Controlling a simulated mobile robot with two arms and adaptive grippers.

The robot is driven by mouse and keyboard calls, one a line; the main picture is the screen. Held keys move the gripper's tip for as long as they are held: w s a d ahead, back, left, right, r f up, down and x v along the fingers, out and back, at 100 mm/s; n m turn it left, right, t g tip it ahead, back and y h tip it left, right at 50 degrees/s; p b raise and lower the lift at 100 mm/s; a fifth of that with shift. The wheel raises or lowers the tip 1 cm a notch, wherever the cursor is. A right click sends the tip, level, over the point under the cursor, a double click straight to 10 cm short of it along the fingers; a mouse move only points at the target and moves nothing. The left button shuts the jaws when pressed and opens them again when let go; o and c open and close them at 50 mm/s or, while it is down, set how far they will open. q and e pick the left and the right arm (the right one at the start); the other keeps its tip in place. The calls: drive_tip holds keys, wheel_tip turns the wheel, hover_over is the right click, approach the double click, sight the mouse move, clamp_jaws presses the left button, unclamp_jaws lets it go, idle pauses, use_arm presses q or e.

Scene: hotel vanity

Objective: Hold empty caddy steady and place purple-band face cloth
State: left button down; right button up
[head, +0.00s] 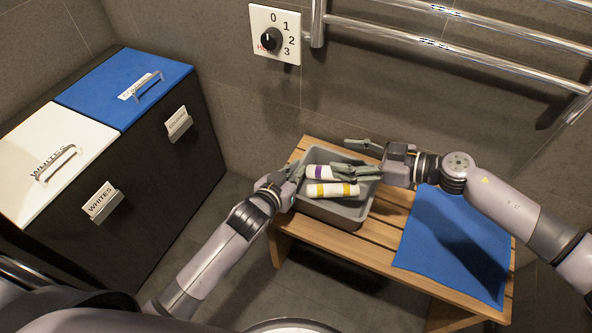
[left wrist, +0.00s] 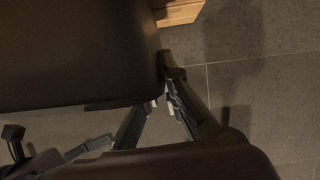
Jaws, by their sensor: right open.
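The grey caddy (head: 338,211) stands on the wooden bench. The white rolled face cloth with a purple band (head: 314,172) lies inside it, beside a white rolled cloth with yellow bands (head: 330,190). My left gripper (head: 295,174) is at the caddy's left rim and appears closed on its wall. In the left wrist view its fingers (left wrist: 160,95) meet at the edge of the dark caddy (left wrist: 75,55); the contact is dim. My right gripper (head: 343,157) is open over the caddy's right back part, its lower finger close to the purple-band cloth's right end. Whether they touch is unclear.
A blue mat (head: 450,245) lies on the right of the slatted bench (head: 312,232). A towel rail (head: 460,50) and a dial panel (head: 274,34) are on the wall behind. A hamper with white and blue lids (head: 125,82) stands on the left.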

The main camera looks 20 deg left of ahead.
idle(0.4)
use_arm(q)
drive_tip(key=c, duration=1.7)
unclamp_jaws()
drive_tip(key=v, duration=1.2)
drive_tip(key=shift+r, duration=0.1)
